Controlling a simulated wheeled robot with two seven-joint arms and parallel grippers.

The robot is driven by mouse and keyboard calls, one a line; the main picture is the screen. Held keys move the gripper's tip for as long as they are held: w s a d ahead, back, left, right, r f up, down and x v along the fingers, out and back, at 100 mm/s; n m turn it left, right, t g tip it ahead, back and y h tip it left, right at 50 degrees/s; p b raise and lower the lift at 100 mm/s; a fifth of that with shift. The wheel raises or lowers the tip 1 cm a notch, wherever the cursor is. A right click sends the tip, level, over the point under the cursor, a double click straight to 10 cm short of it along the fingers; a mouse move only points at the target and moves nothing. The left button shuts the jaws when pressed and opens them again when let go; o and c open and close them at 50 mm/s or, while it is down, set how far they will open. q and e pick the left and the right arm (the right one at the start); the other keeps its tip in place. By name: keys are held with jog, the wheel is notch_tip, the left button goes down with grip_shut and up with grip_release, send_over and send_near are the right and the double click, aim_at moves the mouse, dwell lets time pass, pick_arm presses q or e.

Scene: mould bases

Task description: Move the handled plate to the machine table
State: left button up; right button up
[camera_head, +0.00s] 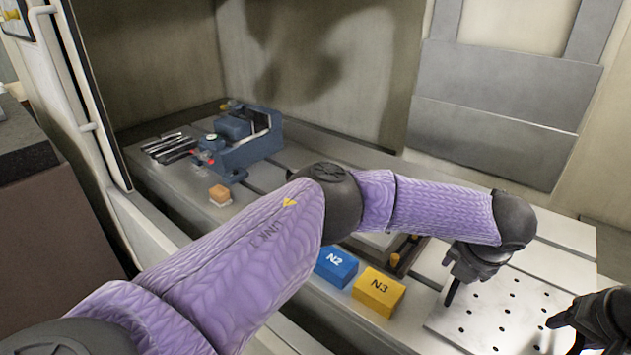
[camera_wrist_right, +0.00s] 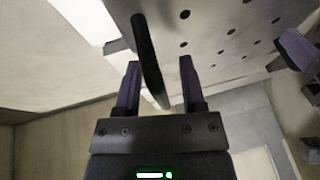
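The handled plate (camera_head: 492,322) is a pale metal plate with rows of dark holes at the lower right of the head view, over the right part of the machine table (camera_head: 182,205). I cannot tell if it touches the table. My left gripper (camera_head: 455,285) is at the plate's far left edge; its fingers are unclear. My right gripper (camera_head: 562,330) is at the plate's right side. In the right wrist view, its fingers (camera_wrist_right: 158,85) are apart on either side of a black handle (camera_wrist_right: 149,55), with gaps visible. The plate (camera_wrist_right: 215,25) fills the upper part there.
A blue vise (camera_head: 245,145) stands at the table's back left, near an orange block (camera_head: 220,195). A blue N2 block (camera_head: 335,266) and a yellow N3 block (camera_head: 378,291) sit left of the plate. Machine walls enclose the back. My left arm hides the middle.

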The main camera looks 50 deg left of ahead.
dwell(0.4)
jog(key=shift+r, duration=0.1)
pick_arm(q)
jog(key=v, duration=1.2)
pick_arm(e)
jog(key=v, duration=1.2)
pick_arm(q)
jog(key=shift+w, duration=0.1)
